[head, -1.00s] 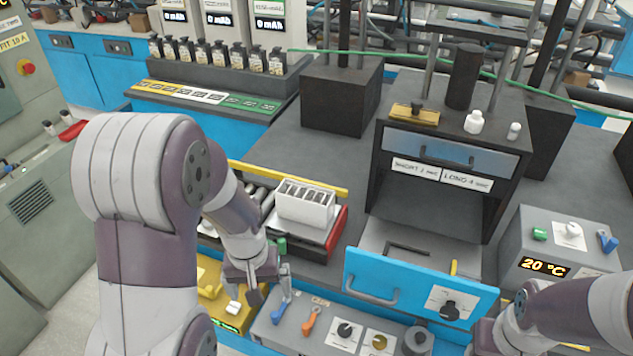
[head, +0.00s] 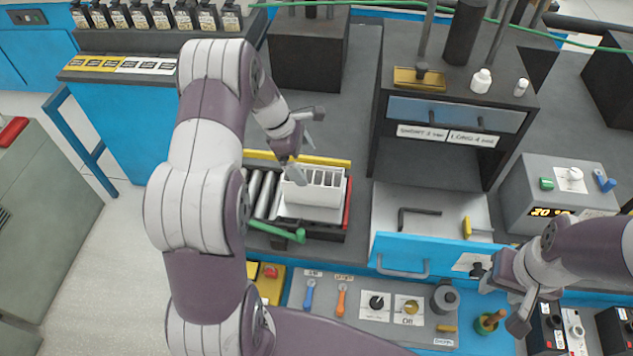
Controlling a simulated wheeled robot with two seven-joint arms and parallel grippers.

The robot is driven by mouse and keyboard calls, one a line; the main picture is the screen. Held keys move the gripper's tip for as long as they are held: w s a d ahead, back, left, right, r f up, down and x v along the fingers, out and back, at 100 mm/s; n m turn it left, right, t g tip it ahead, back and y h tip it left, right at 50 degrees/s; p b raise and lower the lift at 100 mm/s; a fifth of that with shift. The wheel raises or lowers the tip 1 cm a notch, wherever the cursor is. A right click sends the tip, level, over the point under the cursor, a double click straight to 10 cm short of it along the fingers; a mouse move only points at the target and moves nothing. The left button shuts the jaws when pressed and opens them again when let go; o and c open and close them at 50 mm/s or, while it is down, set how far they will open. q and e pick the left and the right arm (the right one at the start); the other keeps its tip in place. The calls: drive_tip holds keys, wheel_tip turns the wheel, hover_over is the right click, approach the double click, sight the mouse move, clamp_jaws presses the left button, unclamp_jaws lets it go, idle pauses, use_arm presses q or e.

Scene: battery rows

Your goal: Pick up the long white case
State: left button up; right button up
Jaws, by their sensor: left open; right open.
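The long white case (head: 318,197) is an upright white box with several slots in its top. It sits on the roller conveyor (head: 262,192) left of the dark press. My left gripper (head: 301,160) is open, pointing down at the case's back left corner. Its fingertips overlap the case's top edge in the picture, and I cannot tell whether they touch it. My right gripper (head: 499,297) is open and empty at the lower right, near the blue door, away from the case.
A yellow rail (head: 325,161) runs behind the case, and a red end stop (head: 347,205) is at its right. A green lever (head: 280,232) is in front. The dark press with its blue door (head: 430,252) stands to the right. A control panel (head: 330,315) runs along the front.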

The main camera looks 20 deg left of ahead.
sight(314, 179)
use_arm(q)
drive_tip(key=f, duration=0.2)
drive_tip(key=w+f+p, duration=0.1)
drive_tip(key=f, duration=0.1)
drive_tip(key=shift+w+f, duration=0.15)
drive_tip(key=shift+w, duration=0.05)
drive_tip(key=d+f, duration=0.1)
drive_tip(key=d+f+p, duration=0.2)
drive_tip(key=shift+s+f, duration=0.15)
drive_tip(key=shift+s, duration=0.15)
drive_tip(key=shift+d+f, duration=0.15)
drive_tip(key=shift+f, duration=0.15)
drive_tip(key=shift+w+f, duration=0.1)
drive_tip(key=shift+w, duration=0.05)
drive_tip(key=shift+w+a+f, duration=0.1)
drive_tip(key=shift+a, duration=0.2)
use_arm(e)
drive_tip(key=r, duration=0.1)
drive_tip(key=a+r, duration=0.1)
drive_tip(key=r, duration=0.1)
drive_tip(key=shift+w+a+r, duration=0.15)
drive_tip(key=shift+w+r, duration=0.1)
drive_tip(key=shift+w, duration=0.05)
use_arm(q)
drive_tip(key=shift+d, duration=0.15)
use_arm(e)
drive_tip(key=shift+s+f, duration=0.1)
drive_tip(key=shift+f, duration=0.05)
